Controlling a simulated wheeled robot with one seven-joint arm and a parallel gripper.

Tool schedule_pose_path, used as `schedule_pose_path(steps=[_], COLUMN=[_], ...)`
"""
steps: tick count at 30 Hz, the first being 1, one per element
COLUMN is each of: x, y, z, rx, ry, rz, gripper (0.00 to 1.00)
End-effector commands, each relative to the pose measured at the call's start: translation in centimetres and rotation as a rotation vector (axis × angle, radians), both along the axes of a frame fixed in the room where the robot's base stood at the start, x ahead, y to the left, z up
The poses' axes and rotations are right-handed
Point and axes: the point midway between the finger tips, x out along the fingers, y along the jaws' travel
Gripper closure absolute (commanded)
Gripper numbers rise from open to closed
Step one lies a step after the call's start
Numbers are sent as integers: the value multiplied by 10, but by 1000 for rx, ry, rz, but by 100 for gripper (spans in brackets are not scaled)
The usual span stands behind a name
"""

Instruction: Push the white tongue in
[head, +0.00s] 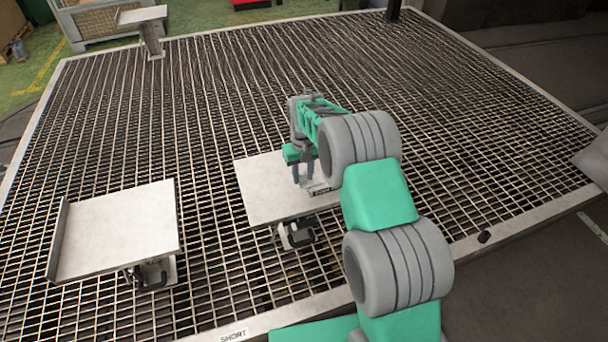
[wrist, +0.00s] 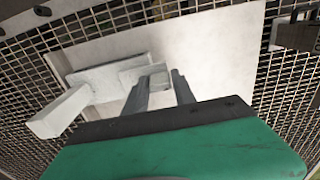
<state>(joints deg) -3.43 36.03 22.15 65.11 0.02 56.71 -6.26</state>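A pale, whitish latch piece (wrist: 110,80) lies on a flat light-grey plate (wrist: 215,50) in the wrist view. A square pale bar (wrist: 58,112) sticks out from it toward the lower left. A small pale block end (wrist: 154,76) shows by my fingertips; I cannot tell which of these parts is the white tongue. My gripper (wrist: 159,80) has its two dark fingers apart, close above the block end; contact cannot be told. In the head view my gripper (head: 302,176) points down over the right part of the middle plate (head: 265,185), and my arm hides part of it.
A second plate with a raised left edge (head: 120,235) stands to the left, and another plate (head: 141,15) at the back left. All stand on a metal grating (head: 210,110) with a pale frame. A label reading SHORT (head: 233,335) is on the front edge.

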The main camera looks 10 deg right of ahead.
Motion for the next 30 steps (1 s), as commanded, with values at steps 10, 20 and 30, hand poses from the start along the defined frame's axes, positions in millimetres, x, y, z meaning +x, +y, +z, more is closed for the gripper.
schedule_pose_path(steps=[10,20,30], x=[0,1,0], y=[-2,-2,-1], z=[0,35,78], rx=[0,1,0], ry=[0,-5,-1], rz=[-3,-3,-2], gripper=[51,51,51])
